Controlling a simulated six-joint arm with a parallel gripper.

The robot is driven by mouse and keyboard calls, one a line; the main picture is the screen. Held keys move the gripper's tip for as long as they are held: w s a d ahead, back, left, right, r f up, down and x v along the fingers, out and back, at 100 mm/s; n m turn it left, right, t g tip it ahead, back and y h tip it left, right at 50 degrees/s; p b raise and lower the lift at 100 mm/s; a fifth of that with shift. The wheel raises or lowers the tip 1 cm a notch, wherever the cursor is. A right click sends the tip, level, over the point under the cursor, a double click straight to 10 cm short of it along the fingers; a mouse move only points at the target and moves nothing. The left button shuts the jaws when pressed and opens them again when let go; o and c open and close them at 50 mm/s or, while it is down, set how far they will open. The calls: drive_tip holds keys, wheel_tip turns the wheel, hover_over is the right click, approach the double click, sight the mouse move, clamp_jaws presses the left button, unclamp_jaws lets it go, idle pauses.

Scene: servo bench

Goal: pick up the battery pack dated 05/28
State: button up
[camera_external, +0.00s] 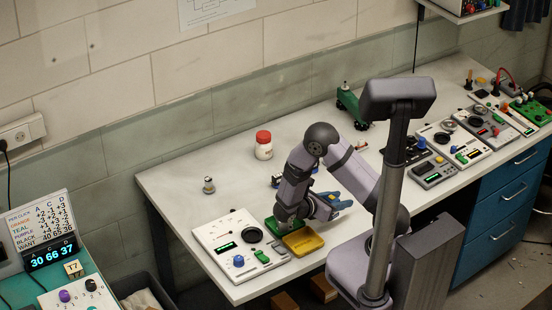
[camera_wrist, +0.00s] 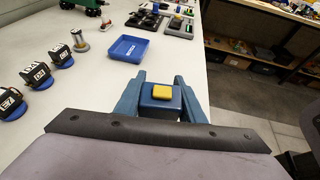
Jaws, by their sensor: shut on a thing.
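My gripper (camera_wrist: 159,98) is shut on a dark blue block with a yellow top patch (camera_wrist: 161,92), held between its two blue fingers. In the external view my gripper (camera_external: 337,203) is low over the front part of the bench, right of the yellow tray. No date shows on the held block, and I cannot tell whether it touches the bench. Three dark packs with white labels and blue bases stand at the left of the wrist view: a far one (camera_wrist: 62,56), a middle one (camera_wrist: 37,76) and a near one (camera_wrist: 10,104). Their label print is too small to read.
A blue tray (camera_wrist: 129,49) lies beyond my gripper. A yellow tray (camera_external: 302,242), a green tray (camera_external: 270,225) and a white control panel (camera_external: 222,236) sit at the bench's near end. A red-lidded bottle (camera_external: 263,152) stands further back. The bench's front edge is close by.

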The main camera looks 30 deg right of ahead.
drive_tip(key=shift+r, duration=2.95)
drive_tip(key=shift+r, duration=0.1)
